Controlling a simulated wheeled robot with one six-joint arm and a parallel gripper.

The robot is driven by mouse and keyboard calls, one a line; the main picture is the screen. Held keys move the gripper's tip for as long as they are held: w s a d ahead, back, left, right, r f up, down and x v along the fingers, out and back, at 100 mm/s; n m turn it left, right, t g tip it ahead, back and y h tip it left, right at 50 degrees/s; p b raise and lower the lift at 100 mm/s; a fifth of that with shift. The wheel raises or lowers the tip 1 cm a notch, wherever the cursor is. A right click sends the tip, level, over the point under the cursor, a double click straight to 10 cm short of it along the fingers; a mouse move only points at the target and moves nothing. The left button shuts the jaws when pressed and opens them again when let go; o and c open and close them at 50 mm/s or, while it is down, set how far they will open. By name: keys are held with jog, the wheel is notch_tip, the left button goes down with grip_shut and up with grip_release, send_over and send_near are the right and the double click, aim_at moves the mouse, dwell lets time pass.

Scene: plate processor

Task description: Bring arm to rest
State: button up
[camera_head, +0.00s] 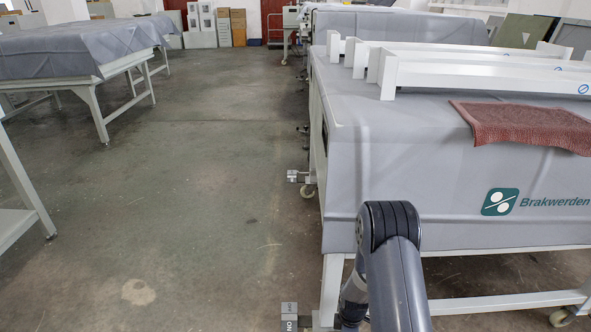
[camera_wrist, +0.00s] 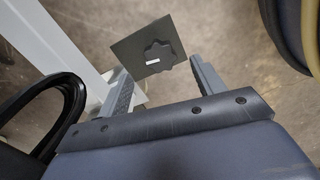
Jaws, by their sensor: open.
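My arm shows in the head view as a grey link with a black ribbed joint (camera_head: 390,222), in front of the covered machine. My gripper is out of sight there. In the wrist view my gripper (camera_wrist: 160,66) is open, its two grey fingers apart and pointing down toward the floor. A dark grey square plate with a black star-shaped knob (camera_wrist: 160,56) and a small white label appears between the fingertips. I see no finger closed on it, and its distance from the fingers is hard to tell.
The grey-covered machine (camera_head: 400,170) stands close at right, with white bars (camera_head: 480,75) and a red-brown cloth (camera_head: 525,124) on top. A foot switch (camera_head: 289,317) sticks out low beside it. Covered tables (camera_head: 70,52) stand at left. The aisle floor (camera_head: 215,190) is clear.

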notch_tip(320, 180, up, 6)
jog(key=p, duration=0.2)
notch_tip(320, 180, down, 11)
jog(key=b, duration=0.5)
jog(key=shift+f, duration=0.1)
jog(key=shift+r+m+p, duration=0.3)
jog(key=shift+m, duration=0.5)
jog(key=m+p, duration=0.1)
jog(key=m, duration=0.3)
jog(key=m+p, duration=0.1)
jog(key=m, duration=0.3)
jog(key=shift+r, duration=0.1)
jog(key=m+p, duration=0.2)
jog(key=m, duration=0.4)
jog(key=shift+p, duration=0.3)
jog(key=shift+m+p, duration=0.9)
jog(key=shift+m, duration=1.3)
jog(key=shift+s, duration=0.15)
